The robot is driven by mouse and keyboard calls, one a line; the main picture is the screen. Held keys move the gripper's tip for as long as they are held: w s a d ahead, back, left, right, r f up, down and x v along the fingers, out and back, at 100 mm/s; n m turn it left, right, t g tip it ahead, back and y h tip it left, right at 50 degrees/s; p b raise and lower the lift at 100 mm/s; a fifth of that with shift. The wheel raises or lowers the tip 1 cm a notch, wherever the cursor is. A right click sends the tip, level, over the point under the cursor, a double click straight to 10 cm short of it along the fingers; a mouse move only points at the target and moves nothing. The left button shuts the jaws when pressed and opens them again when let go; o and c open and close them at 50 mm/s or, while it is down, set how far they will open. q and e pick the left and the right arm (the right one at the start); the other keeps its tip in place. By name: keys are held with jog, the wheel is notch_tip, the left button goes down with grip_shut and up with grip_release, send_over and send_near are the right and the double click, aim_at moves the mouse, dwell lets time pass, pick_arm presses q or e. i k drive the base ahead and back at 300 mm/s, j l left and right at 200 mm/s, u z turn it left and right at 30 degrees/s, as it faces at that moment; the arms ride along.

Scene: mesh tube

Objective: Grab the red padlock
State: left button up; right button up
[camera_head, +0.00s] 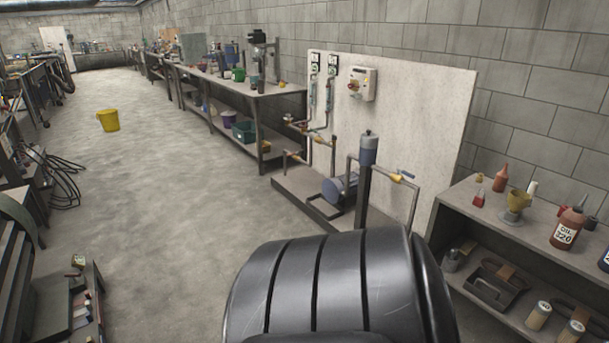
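A small red object (479,198) stands on top of the grey shelf unit at the right. Its shape fits a padlock, but it is too small to be certain. No gripper touches it. Neither my left nor my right gripper shows in the head view.
The shelf unit (450,219) also bears a brown oil bottle (567,229), an orange-red bottle (501,178) and a yellow funnel (517,200). A pump rig with pipes (368,150) stands before a pale panel (430,125). A yellow bucket (108,120) stands on open floor at the left.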

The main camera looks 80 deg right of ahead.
aim_at(478, 200)
jog(key=k+j+z, duration=0.1)
jog(key=z, duration=3.65)
jog(key=i+j+z, duration=0.1)
jog(key=i+z, duration=0.2)
jog(key=i, duration=1.05)
